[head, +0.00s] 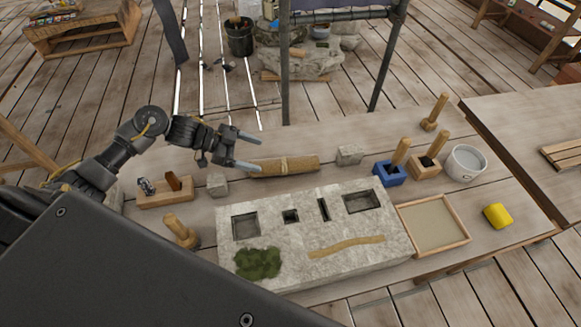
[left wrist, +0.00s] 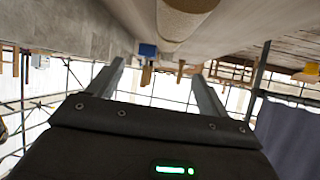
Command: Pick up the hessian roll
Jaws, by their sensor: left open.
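The hessian roll (head: 300,164) is a tan cylinder with a lighter band round its middle. It lies across the table behind the stone slab in the head view. My left gripper (head: 256,152) is open and empty at the roll's left end, with one finger overlapping that end in the picture; I cannot tell if they touch. In the left wrist view the picture is upside down, and the roll (left wrist: 172,22) shows end-on at the top, above the gap between the open fingers (left wrist: 156,72). My right gripper is not in view.
A stone slab (head: 300,218) with recesses fills the front middle. Small grey blocks stand left (head: 218,185) and right (head: 349,155) of the roll. A wooden tool holder (head: 165,194), blue block (head: 389,174), bucket (head: 465,163), sand tray (head: 433,224) and yellow sponge (head: 497,216) surround it.

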